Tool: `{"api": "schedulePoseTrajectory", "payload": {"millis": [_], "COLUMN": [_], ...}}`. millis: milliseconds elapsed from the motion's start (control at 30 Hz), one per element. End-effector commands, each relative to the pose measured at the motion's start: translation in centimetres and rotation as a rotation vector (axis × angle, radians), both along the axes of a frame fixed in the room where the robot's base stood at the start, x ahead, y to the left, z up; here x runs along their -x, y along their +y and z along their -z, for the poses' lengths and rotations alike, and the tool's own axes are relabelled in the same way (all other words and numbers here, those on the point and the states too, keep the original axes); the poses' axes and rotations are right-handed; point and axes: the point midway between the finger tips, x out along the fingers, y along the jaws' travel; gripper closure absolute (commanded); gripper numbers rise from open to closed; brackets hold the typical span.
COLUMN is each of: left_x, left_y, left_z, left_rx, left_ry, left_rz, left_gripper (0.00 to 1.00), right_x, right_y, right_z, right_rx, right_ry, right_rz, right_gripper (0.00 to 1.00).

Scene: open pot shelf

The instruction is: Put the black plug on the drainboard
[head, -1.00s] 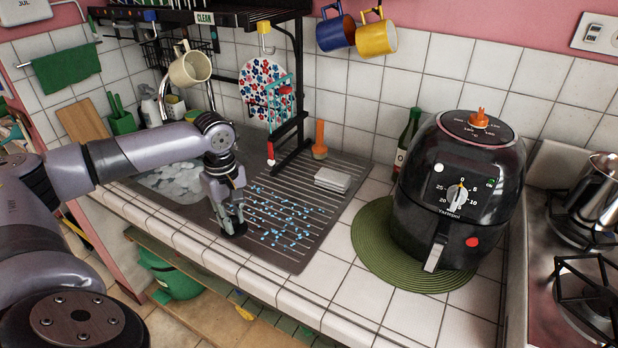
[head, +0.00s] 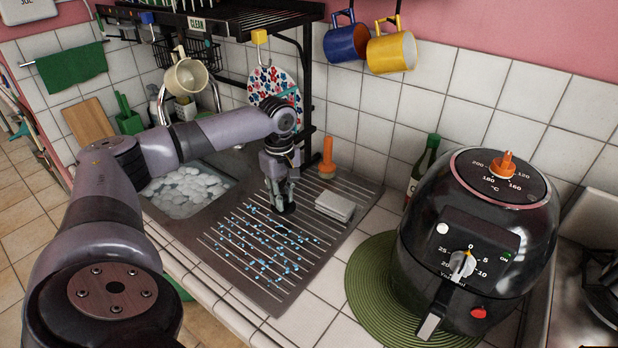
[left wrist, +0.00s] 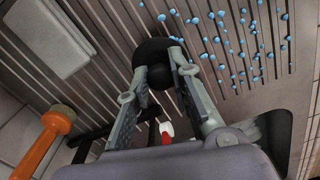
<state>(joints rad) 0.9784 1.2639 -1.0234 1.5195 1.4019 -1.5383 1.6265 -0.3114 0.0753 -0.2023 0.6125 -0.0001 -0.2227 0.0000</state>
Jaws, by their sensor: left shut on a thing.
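My left gripper (head: 284,202) points down over the back part of the ribbed drainboard (head: 262,292). It is shut on the black plug (head: 285,208), a dark round disc with a knob. In the left wrist view the plug (left wrist: 152,48) sits between the fingertips of the gripper (left wrist: 160,72), with the drainboard's ribs (left wrist: 120,85) beneath it. I cannot tell whether the plug touches the board. My right gripper is not in view.
Blue drops (head: 262,245) are scattered over the drainboard. A pale sponge-like block (head: 334,206) lies right of the gripper, and an orange-handled brush (head: 327,160) stands behind. The foamy sink (head: 186,192) is left. The black air fryer (head: 475,245) stands right on a green mat (head: 372,300).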

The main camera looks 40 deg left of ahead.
Motion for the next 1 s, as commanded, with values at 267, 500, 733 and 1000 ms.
{"api": "schedulePoseTrajectory", "payload": {"millis": [267,500,733,1000], "left_x": [-5.6,-9.3,-10.7,-11.6], "left_y": [0.5,0.9,1.2,1.3], "left_z": [-0.2,-0.2,0.1,1.2], "left_rx": [0.001,0.001,0.002,-0.003], "left_ry": [-0.002,-0.002,0.000,0.006], "left_rz": [-0.001,-0.001,-0.001,0.000], "left_gripper": [1.00,1.00,1.00,1.00], "right_x": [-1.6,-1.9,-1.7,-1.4], "right_y": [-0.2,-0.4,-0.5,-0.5], "right_z": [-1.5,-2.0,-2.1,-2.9], "right_rx": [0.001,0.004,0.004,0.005], "right_ry": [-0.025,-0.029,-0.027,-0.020], "right_rz": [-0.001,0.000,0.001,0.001], "right_gripper": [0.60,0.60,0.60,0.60]}}
